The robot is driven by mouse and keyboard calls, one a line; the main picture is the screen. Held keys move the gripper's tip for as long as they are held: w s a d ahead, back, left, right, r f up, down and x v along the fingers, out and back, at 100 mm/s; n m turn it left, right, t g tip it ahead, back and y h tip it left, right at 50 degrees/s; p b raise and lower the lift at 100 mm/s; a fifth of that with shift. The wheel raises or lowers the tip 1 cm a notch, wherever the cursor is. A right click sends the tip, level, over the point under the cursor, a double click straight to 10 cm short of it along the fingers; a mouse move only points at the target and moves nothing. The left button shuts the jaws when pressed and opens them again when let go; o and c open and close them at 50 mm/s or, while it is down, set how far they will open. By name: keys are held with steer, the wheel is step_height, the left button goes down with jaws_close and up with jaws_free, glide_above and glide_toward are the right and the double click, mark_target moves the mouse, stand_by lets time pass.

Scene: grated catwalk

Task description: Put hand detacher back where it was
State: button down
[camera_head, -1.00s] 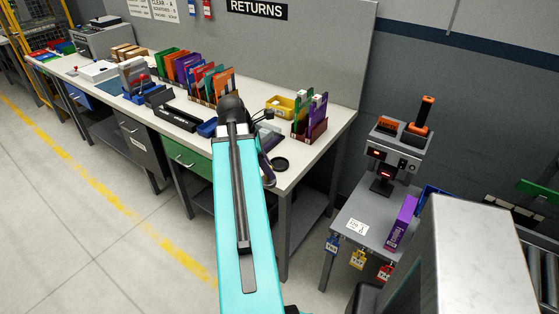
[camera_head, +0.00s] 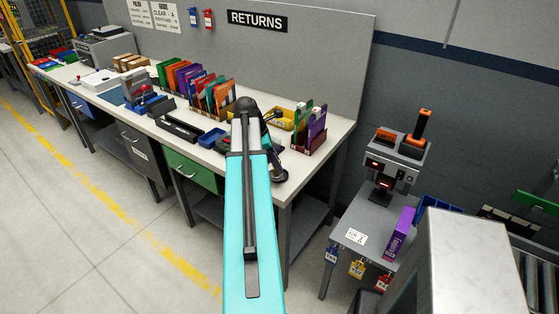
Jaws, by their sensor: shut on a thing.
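My teal arm reaches up the middle of the picture to the right end of the white bench. My gripper (camera_head: 275,160) shows only in part, as dark pieces just right of the arm, over the bench's front right corner. It is shut on the hand detacher, which is mostly hidden by the arm and the gripper, so its shape and its gap to the bench top cannot be told. A dark round shape (camera_head: 280,176) shows just below the gripper at the bench edge; I cannot tell whether it is held or lies on the bench.
The bench (camera_head: 318,165) holds colourful upright cases in racks (camera_head: 215,95), a yellow bin (camera_head: 281,119) and a rack with purple and green cases (camera_head: 311,135). A grey device with orange tops (camera_head: 395,160) stands on a small grey table (camera_head: 370,212) at right, beside a purple box (camera_head: 398,232).

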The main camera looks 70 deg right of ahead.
steer(key=d, duration=0.1)
steer(key=d+p, duration=0.1)
steer(key=d, duration=0.3)
steer(key=shift+w+f, duration=0.2)
steer(key=shift+w, duration=0.05)
steer(key=shift+f+p, duration=1.05)
steer(key=shift+f, duration=0.7)
steer(key=shift+f, duration=0.15)
steer(key=c, duration=1.5)
jaws_free()
steer(key=shift+a, duration=0.1)
steer(key=shift+r, duration=0.2)
steer(key=shift+b+v, duration=1.55)
steer(key=shift+v, duration=4.4)
